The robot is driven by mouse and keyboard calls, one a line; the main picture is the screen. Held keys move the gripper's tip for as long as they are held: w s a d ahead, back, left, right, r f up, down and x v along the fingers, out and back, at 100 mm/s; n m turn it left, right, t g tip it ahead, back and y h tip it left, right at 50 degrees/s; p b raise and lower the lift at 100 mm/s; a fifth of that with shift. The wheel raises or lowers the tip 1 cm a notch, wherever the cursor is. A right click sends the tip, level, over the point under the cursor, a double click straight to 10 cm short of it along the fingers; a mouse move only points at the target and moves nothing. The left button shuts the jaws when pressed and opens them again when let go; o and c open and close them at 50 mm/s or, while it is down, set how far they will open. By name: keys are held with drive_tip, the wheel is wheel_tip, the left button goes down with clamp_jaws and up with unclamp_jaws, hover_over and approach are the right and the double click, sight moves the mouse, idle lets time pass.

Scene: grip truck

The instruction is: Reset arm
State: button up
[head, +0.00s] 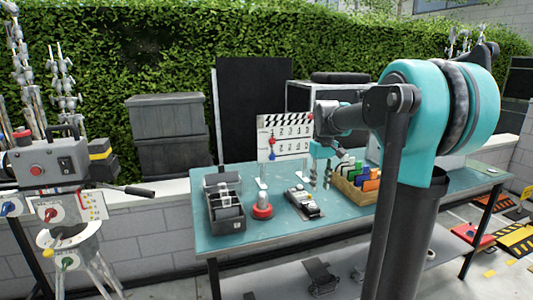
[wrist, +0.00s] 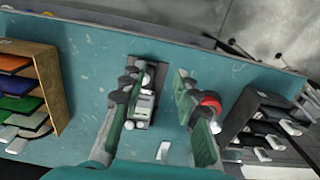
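My arm reaches in from the right of the head view over the teal workbench (head: 285,235). My gripper (head: 320,178) points down above the bench top. In the wrist view, my gripper (wrist: 157,80) is open, its two fingers well apart with nothing held between them. A dark handheld device with light buttons (wrist: 146,108) lies on the bench below, partly behind the left finger; it also shows in the head view (head: 304,201). A round red-topped item (head: 262,210) stands left of it in the head view. In the wrist view its red part (wrist: 211,101) is partly hidden by the right finger.
A dark divided bin (head: 227,222) stands at the bench's left end. A wooden box of coloured folders (head: 350,193) is close right of my gripper. A clapperboard (head: 286,137) stands behind. The bench front is clear. A machine (head: 38,165) stands at far left.

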drive_tip(key=s+f+m+t, duration=0.3)
drive_tip(key=s+f+t, duration=0.1)
drive_tip(key=s+f, duration=1.7)
drive_tip(key=s, duration=0.3)
drive_tip(key=shift+s+m, duration=0.15)
drive_tip(key=shift+m, duration=0.15)
drive_tip(key=shift+d+r, duration=0.1)
idle(0.6)
